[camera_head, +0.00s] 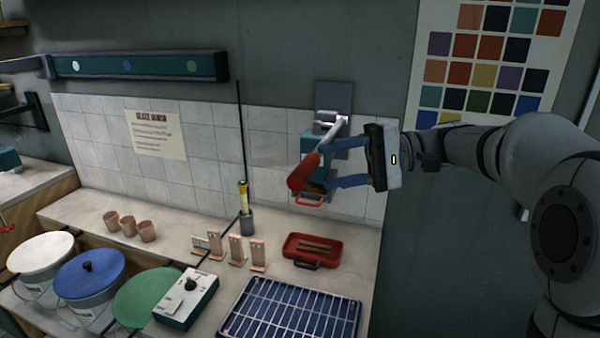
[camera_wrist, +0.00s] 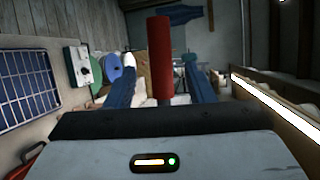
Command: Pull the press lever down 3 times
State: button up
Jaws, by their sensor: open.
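The press lever has a red cylindrical grip (camera_head: 303,171) on a grey metal arm, which rises to a grey wall plate (camera_head: 333,97). The grip slants down to the left. My gripper (camera_head: 330,172) is open at the lever, with its blue fingers pointing left. In the wrist view the red grip (camera_wrist: 160,58) stands between my two blue fingers (camera_wrist: 160,90), with a visible gap on each side. Part of the press's teal body (camera_head: 313,147) shows behind the lever. Whether a finger touches the grip cannot be told.
Below the press, a red tray (camera_head: 288,246) holds brown bars on the counter. A blue rack (camera_head: 240,325), a control box with a knob (camera_head: 187,297) and several upright clay tiles (camera_head: 258,254) stand nearby. Lidded buckets (camera_head: 88,278) are at the lower left.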

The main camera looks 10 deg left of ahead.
aim_at(295, 172)
jog(key=p+x, duration=0.1)
jog(key=x, duration=0.6)
jog(key=shift+a+p, duration=0.2)
jog(key=shift+p, duration=0.1)
jog(key=shift+s, duration=0.1)
grip_shut()
